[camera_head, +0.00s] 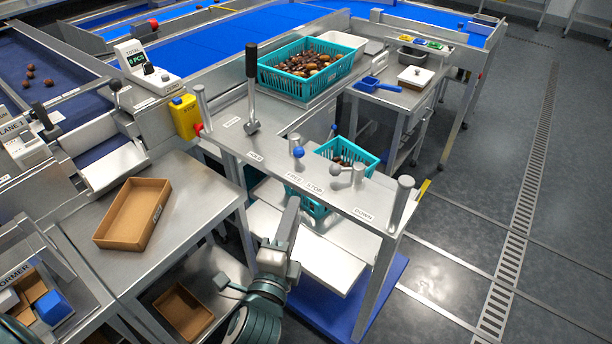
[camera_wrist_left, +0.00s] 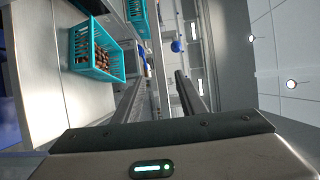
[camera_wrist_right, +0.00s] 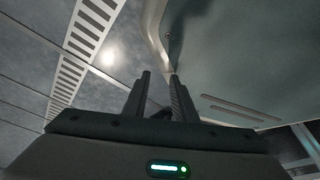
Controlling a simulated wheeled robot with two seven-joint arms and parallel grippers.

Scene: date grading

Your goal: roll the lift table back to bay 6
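A steel control frame (camera_head: 262,150) with levers and labels including "FREE STOP" and "DOWN" stands in the middle of the head view. Below it are a pale platform (camera_head: 335,262) and a blue base (camera_head: 387,292), apparently the lift table; the frame partly hides them. A teal crate of dates (camera_head: 362,150) shows through the frame's opening. A blue-knobbed lever (camera_head: 298,152) stands by the "FREE STOP" label. My left gripper (camera_head: 287,222) is at the frame's near side, below its top. In its wrist view the fingers (camera_wrist_left: 155,95) are apart and empty. My right gripper (camera_wrist_right: 159,85) is open and empty, outside the head view.
Another teal crate of dates (camera_head: 310,68) sits behind the frame. A side table (camera_head: 180,215) with a cardboard tray (camera_head: 135,213) is at left. A cart (camera_head: 405,98) with a blue scoop stands behind. The grey floor right of the frame is open, with a drain grate (camera_head: 515,235).

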